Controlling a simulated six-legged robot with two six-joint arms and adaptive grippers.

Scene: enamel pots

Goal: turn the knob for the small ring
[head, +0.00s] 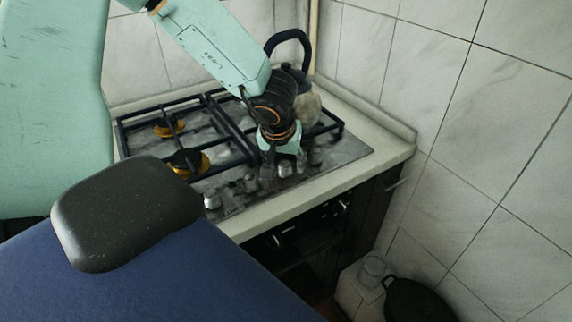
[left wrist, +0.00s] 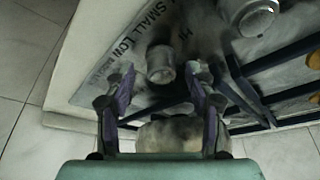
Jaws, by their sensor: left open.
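The cooktop (head: 235,196) has a row of grey metal knobs along its front edge. In that view the knob shows between and just beyond the fingertips, with gaps on both sides; I cannot tell whether anything touches. In the head view my left gripper (head: 275,168) is low over the knob row. My right gripper is not seen.
A pale kettle (head: 308,106) with a dark handle stands at the cooktop's right rear, close to my left wrist. Dark pan supports (head: 225,125) rise behind the knobs. A neighbouring larger-looking knob (left wrist: 250,17) is near. A tiled wall (head: 440,80) bounds the right side.

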